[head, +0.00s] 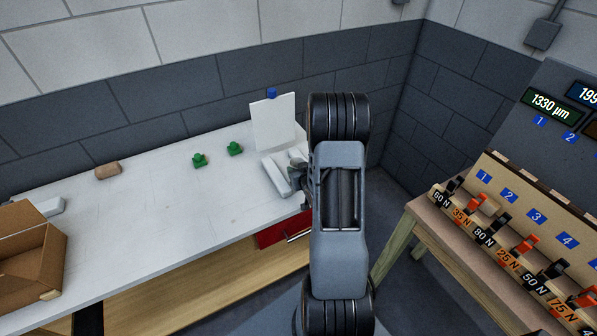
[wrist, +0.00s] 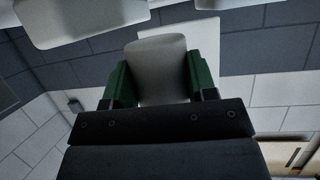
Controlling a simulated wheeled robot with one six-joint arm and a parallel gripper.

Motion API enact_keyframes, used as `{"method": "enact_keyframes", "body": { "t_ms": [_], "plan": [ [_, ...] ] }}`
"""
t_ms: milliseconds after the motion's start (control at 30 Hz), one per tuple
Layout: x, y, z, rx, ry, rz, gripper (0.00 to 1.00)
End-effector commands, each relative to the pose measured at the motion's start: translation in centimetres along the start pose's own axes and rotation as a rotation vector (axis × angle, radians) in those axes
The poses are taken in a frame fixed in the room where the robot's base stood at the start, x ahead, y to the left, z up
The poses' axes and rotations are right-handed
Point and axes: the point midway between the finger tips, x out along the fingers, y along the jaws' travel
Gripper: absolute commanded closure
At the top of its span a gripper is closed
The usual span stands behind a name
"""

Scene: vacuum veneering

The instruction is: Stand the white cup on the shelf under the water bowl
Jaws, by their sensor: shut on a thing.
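In the wrist view my gripper (wrist: 163,88) has its green-padded fingers closed on the two sides of a pale, tapered thing that looks like the white cup (wrist: 162,68). In the head view my own arm covers most of the gripper and I cannot make out the cup there. Pale rounded shapes (wrist: 80,20) cross the top left of the wrist view, close to the camera's upper edge; I cannot tell whether one is the water bowl. I cannot identify the shelf for certain in either view.
A long white bench (head: 150,215) holds two green blocks (head: 199,160), a brown block (head: 108,171) and an open cardboard box (head: 30,250). A white panel (head: 273,122) stands at its far end, above a red drawer (head: 280,233). A bench of numbered clamps (head: 510,235) stands right.

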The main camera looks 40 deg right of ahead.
Motion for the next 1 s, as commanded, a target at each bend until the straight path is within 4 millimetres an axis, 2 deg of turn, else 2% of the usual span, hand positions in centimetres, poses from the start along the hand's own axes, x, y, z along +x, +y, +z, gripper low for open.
{"method": "enact_keyframes", "body": {
  "t_ms": [133,1000],
  "plan": [
    [0.4,0.0,0.9,0.0,-0.001,0.0,0.71],
    [0.9,0.0,2.2,-0.001,0.001,0.0,0.71]
  ]
}}
